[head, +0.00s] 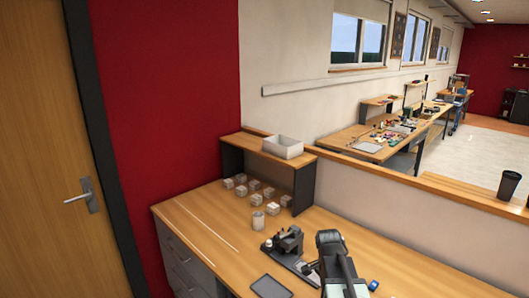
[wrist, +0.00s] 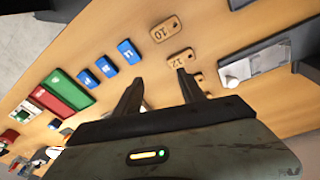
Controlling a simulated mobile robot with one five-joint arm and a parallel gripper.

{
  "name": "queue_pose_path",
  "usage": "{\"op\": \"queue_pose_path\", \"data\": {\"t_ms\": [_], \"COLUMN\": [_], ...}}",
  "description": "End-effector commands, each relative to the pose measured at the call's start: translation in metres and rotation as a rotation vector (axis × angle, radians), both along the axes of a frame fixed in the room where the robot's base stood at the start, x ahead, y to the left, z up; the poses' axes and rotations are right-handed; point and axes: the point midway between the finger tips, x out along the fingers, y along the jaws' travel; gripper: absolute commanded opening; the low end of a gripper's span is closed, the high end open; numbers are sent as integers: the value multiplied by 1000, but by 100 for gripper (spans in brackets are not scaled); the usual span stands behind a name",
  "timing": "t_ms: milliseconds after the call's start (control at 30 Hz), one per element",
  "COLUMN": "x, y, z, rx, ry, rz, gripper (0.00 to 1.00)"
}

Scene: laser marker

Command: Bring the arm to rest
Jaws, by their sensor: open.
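My gripper (wrist: 157,82) shows in the wrist view with its two dark fingers apart and nothing between them. It is over the wooden worktop (wrist: 215,25). A wooden tag marked 12 (wrist: 180,60) lies just beyond the right fingertip; I cannot tell how high the gripper is above it. Another tag, marked 10 (wrist: 165,29), lies farther off. In the head view my arm (head: 335,262) rises at the bottom edge over the workbench (head: 215,215), and its fingertips are not clearly visible there.
A dark machine (head: 287,246) stands beside my arm, with a flat dark tray (head: 270,286) in front. Blue tags (wrist: 128,51), a red box (wrist: 52,105) and a green box (wrist: 67,89) lie left in the wrist view.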

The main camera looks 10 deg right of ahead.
Motion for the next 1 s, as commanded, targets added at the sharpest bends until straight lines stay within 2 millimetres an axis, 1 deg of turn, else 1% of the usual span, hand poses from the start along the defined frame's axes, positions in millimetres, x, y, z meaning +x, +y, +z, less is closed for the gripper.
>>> {"op": "queue_pose_path", "data": {"t_ms": [33, 67, 100, 133, 200, 300, 400, 500, 600, 767, 833, 1000], "x": [-8, -12, -19, -25, -38, -48, -50, -49, -49, -49, -49, -49], "y": [36, 55, 79, 95, 114, 119, 123, 122, 121, 121, 121, 120], "z": [-5, -7, -9, -10, -10, -9, -9, -9, -9, -9, -9, -9], "rx": [19, 31, 51, 65, 97, 128, 142, 141, 140, 139, 139, 139], "ry": [12, 20, 33, 41, 59, 72, 81, 89, 92, 91, 91, 91], "rz": [134, 223, 355, 459, 663, 889, 1065, 1166, 1196, 1194, 1194, 1192], "gripper": [47, 47, 47, 47, 47, 47, 47, 47, 47, 47, 36, 36]}}
